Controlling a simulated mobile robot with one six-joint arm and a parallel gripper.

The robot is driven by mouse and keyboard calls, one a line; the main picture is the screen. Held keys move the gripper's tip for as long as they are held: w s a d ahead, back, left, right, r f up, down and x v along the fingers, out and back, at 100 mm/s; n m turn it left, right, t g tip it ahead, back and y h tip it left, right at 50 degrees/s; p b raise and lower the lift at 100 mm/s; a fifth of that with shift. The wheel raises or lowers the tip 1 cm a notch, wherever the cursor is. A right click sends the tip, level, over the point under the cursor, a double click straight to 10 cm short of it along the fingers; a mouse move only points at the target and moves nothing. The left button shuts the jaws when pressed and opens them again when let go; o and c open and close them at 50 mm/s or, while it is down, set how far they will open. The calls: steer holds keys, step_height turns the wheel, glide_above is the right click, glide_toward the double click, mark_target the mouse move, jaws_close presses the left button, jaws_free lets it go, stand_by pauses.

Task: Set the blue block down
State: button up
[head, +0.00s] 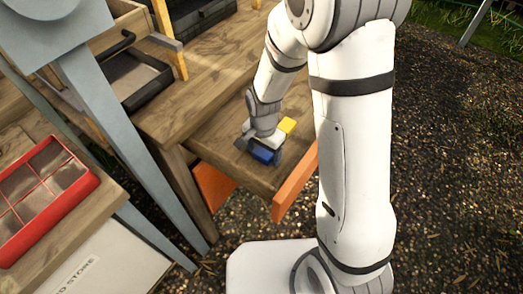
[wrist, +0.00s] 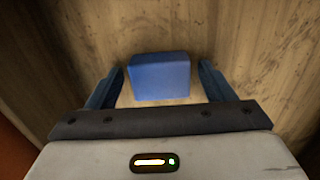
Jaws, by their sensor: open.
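The blue block (wrist: 160,77) rests on a wooden surface between the two fingers of my gripper (wrist: 161,67) in the wrist view. The fingers are open, with a gap on each side of the block. In the head view the blue block (head: 262,156) shows as a small patch of blue under my gripper, partly covered by it. My gripper points down at the wood there. Most of the block's far side is hidden in the head view.
Orange panels (head: 296,184) flank the wooden surface. A yellow piece (head: 288,125) lies just beyond my gripper. A red divided tray (head: 50,207) stands on a wooden top at the left. A dark open tray (head: 130,78) sits on the bench behind.

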mark_target(263, 152)
step_height(263, 152, up, 12)
steer(key=p, duration=0.2)
steer(key=s+d+r+n+t, duration=0.2)
steer(key=s+d+r+n, duration=0.5)
steer(key=s+d+r, duration=0.3)
steer(key=shift+s+d+r+n, duration=0.2)
steer(key=shift+s+d+n, duration=0.1)
steer(key=shift+s+d, duration=0.7)
steer(key=shift+r, duration=0.1)
step_height(263, 152, up, 8)
steer(key=p, duration=0.8)
steer(key=shift+s+r+t, duration=0.2)
steer(key=shift+s+t, duration=0.05)
steer(key=shift+t, duration=0.05)
